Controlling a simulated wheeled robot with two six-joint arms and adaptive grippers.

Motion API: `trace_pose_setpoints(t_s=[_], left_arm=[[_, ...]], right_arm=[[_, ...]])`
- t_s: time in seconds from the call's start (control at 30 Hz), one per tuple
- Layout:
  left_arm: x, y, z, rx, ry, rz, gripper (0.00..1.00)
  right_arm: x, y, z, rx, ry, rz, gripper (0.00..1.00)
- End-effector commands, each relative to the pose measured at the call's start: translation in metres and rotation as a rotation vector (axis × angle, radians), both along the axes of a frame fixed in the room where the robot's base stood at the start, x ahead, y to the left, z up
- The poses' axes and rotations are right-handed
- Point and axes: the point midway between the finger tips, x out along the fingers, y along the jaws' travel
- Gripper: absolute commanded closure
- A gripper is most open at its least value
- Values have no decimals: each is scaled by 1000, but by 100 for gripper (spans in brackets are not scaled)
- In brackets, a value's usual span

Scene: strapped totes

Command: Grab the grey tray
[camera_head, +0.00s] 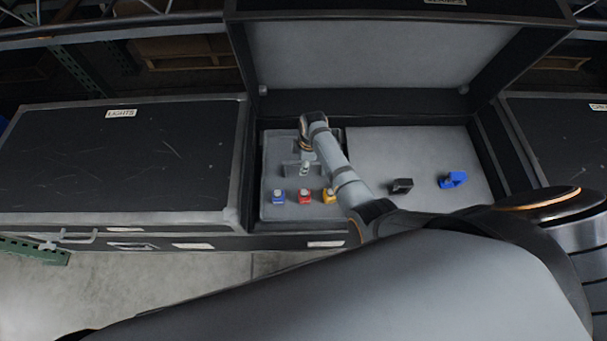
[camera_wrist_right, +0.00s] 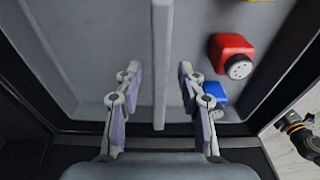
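The grey tray (camera_head: 273,180) sits in the left part of the open black case. Blue (camera_head: 278,196), red (camera_head: 304,196) and yellow (camera_head: 329,195) pieces lie along its near side. My right gripper (camera_head: 304,172) is over the tray, pointing down. In the right wrist view the tray (camera_wrist_right: 75,50) has a raised grey bar (camera_wrist_right: 160,60) running between the two spread fingers (camera_wrist_right: 160,105). Gaps show on both sides of the bar, so the gripper is open and not closed on it. My right arm hides part of the tray in the head view. My left gripper is not seen.
A black part (camera_head: 401,186) and a blue part (camera_head: 453,180) lie on the grey surface right of the tray. The case lid (camera_head: 380,55) stands open behind. Closed black cases flank it, the left one (camera_head: 120,160) labelled LIGHTS. The case walls are close around the tray.

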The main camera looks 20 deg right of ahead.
Motion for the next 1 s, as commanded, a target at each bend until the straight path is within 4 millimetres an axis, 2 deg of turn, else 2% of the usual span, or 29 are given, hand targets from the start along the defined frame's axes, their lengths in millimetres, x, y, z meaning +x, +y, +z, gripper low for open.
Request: trace_pose_setpoints(t_s=[0.03,0.27,0.87,1.0], left_arm=[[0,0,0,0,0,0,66],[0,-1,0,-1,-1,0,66],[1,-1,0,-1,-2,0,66],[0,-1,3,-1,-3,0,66]], right_arm=[[0,0,0,0,0,0,70],[0,0,0,0,1,0,100],[1,0,2,0,-2,0,100],[1,0,8,0,-2,0,100]])
